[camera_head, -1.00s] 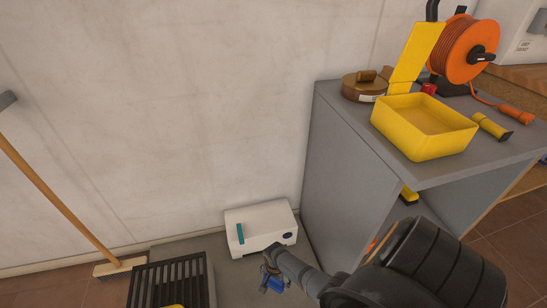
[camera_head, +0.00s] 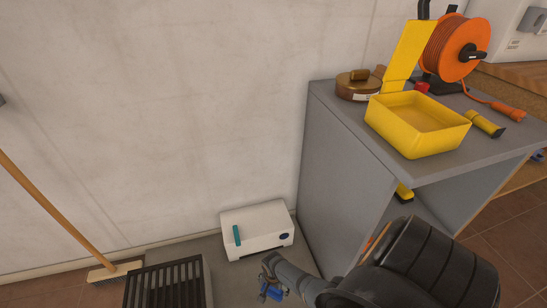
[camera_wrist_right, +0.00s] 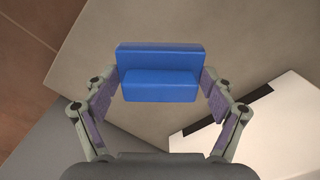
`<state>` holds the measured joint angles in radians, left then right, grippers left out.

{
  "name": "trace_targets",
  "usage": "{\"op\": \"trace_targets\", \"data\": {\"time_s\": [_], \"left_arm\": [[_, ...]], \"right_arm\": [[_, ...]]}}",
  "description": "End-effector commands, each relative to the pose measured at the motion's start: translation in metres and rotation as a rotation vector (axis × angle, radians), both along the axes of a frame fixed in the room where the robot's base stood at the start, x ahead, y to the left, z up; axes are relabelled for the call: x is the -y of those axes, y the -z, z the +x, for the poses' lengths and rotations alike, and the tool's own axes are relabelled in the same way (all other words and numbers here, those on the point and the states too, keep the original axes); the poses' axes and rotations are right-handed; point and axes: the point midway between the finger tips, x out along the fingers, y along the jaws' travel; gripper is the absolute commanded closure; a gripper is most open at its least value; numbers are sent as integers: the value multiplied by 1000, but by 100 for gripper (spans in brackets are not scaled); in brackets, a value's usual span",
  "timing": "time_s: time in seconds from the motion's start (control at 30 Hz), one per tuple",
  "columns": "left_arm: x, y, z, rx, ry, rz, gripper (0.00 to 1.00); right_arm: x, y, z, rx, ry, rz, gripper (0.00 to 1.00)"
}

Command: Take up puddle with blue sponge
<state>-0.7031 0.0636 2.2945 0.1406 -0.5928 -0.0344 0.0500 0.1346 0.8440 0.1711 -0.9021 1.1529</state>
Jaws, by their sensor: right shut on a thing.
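The blue sponge (camera_wrist_right: 159,72) is between the fingers of my right gripper (camera_wrist_right: 159,85) in the right wrist view, and both fingers press on its ends. In the head view my right gripper (camera_head: 272,284) is low at the centre, with the blue sponge (camera_head: 270,293) at its tip, in front of the white box. I cannot make out a puddle in either view. The grey floor under the sponge looks plain. My left gripper is not in view.
A white box (camera_head: 258,228) stands against the wall, close to the gripper. A grey bench (camera_head: 345,160) with a yellow tray (camera_head: 414,140) and an orange cable reel (camera_head: 455,48) is at right. A dark slatted grate (camera_head: 165,285) and a broom (camera_head: 60,215) are at left.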

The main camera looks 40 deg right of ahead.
Motion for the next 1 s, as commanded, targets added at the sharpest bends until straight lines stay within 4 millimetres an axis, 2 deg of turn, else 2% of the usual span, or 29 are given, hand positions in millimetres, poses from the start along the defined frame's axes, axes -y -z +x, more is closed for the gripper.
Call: {"op": "trace_targets", "data": {"time_s": [1.0], "left_arm": [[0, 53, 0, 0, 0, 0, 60]], "right_arm": [[0, 60, 0, 0, 0, 0, 45]]}}
